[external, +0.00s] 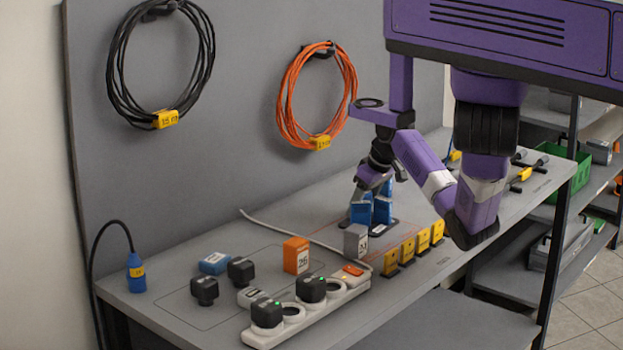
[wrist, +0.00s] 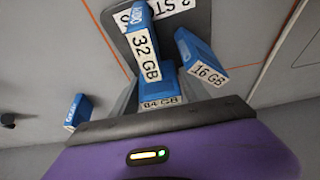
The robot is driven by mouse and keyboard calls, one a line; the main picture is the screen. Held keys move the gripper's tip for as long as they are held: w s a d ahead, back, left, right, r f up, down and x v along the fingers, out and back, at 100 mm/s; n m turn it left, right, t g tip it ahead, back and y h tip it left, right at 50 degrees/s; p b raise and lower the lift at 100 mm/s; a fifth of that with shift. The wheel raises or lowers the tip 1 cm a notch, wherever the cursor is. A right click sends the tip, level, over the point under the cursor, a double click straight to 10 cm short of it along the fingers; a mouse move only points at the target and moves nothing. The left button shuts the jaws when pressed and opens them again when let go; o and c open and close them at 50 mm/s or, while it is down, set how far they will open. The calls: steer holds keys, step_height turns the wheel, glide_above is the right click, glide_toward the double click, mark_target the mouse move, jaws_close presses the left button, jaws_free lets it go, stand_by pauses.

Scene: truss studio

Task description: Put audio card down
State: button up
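My gripper (external: 374,184) points down over a small dark stand (external: 345,222) in the external view. In the wrist view (wrist: 160,82), its grey fingers flank a blue card labelled 64 GB (wrist: 160,100) and seem to touch both its sides. A blue card labelled 32 GB (wrist: 143,45), with lettering on its blue face that looks like AUDIO, stands just beyond it on the dark stand plate (wrist: 195,22). A blue card labelled 16 GB (wrist: 200,55) is to the right. In the external view, blue cards (external: 361,209) show under my gripper. Which one is held is hard to tell there.
A grey block (external: 355,240) and several yellow blocks (external: 407,250) stand close in front. An orange block (external: 296,255), black plugs (external: 240,270) and a white power strip (external: 300,318) lie to the left. Coiled cables (external: 318,95) hang on the panel behind.

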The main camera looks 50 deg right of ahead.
steer(key=v, duration=1.2)
steer(key=shift+r, duration=0.15)
stand_by(0.3)
